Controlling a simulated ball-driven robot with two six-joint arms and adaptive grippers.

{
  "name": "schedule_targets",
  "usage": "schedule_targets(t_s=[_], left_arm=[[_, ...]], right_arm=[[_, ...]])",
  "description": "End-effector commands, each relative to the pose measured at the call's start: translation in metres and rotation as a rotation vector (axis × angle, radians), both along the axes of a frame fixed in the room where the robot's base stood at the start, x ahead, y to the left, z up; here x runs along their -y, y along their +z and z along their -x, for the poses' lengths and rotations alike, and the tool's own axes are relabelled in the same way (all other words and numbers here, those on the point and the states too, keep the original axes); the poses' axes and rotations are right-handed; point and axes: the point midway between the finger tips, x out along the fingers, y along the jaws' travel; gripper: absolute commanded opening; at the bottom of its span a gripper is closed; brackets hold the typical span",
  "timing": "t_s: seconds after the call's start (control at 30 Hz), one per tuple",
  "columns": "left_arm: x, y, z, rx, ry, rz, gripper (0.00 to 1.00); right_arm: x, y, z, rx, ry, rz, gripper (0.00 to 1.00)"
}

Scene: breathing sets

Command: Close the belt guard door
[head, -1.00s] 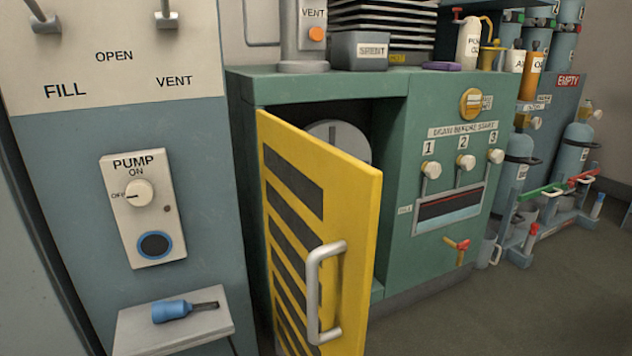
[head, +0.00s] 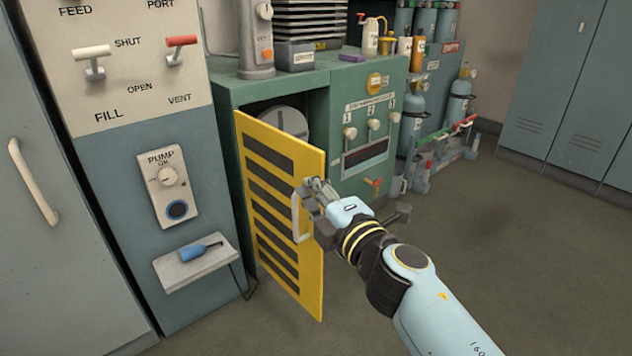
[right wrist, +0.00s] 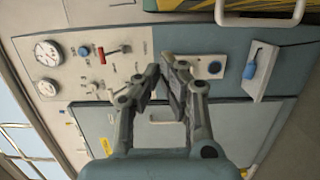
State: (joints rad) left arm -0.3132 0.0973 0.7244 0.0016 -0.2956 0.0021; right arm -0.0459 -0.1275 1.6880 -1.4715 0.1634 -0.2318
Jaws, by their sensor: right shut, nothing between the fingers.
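The yellow belt guard door (head: 312,245) with dark slots stands ajar on the green cabinet (head: 232,92). Its opening shows a grey wheel (head: 291,122) inside. The pale door handle (head: 296,215) is on the door's right side, partly behind my gripper. My right gripper (head: 311,188) is shut and empty, close to the handle and the door's free edge; I cannot tell whether it touches. In the right wrist view the gripper (right wrist: 170,82) shows its fingers together, with the yellow door (right wrist: 240,5) and its handle at the top edge. My left gripper is not in view.
A pump panel (head: 165,185) and a small shelf (head: 195,263) with a blue tool (head: 200,251) are left of the door. Gas cylinders (head: 460,102) and grey lockers (head: 575,95) stand at the back right. The floor (head: 500,230) at right is clear.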

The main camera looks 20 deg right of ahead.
Motion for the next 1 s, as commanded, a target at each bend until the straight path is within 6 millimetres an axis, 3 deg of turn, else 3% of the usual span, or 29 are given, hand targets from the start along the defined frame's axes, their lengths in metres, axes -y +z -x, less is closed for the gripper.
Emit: schedule_targets(t_s=[0.37,0.6,1.0], left_arm=[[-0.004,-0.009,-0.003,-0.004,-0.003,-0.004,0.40],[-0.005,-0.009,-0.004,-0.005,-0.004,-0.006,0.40],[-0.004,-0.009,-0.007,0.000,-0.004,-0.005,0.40]], right_arm=[[-0.012,-0.001,-0.080,0.001,0.000,-0.002,0.00],[0.020,0.000,-0.090,0.000,-0.001,0.001,0.00],[0.026,0.000,-0.093,0.001,-0.001,-0.003,0.00]])
